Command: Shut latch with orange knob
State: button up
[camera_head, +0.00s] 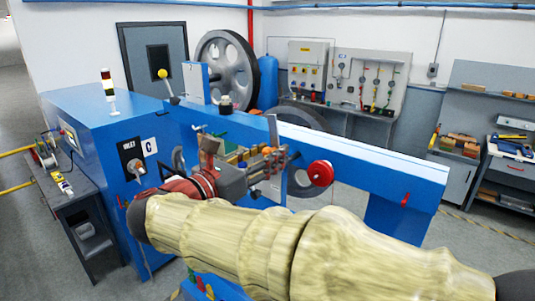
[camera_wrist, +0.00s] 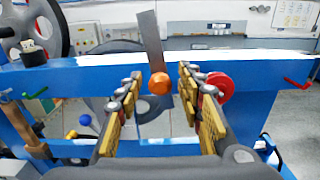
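The orange knob (camera_wrist: 159,83) is a small ball on a flat grey metal latch bar (camera_wrist: 150,38), which stands up, slightly tilted, against the blue beam (camera_wrist: 75,77). My gripper (camera_wrist: 160,96) is open, its yellow-padded fingers to the left and right of the knob. I see space on both sides, so the knob looks ungripped; its depth relative to the fingertips is hard to tell. In the head view, my gripper (camera_head: 274,163) is at the beam beside the upright bar (camera_head: 273,130), and it partly hides the latch area.
A red round knob (camera_wrist: 221,87) is just right of the right finger; it also shows in the head view (camera_head: 320,173). A lever with a yellow ball (camera_head: 163,73) stands on the blue machine. Large grey wheels (camera_head: 226,67) are behind the beam. My arm covers the foreground.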

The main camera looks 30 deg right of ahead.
jog(key=shift+c, duration=1.2)
grip_shut()
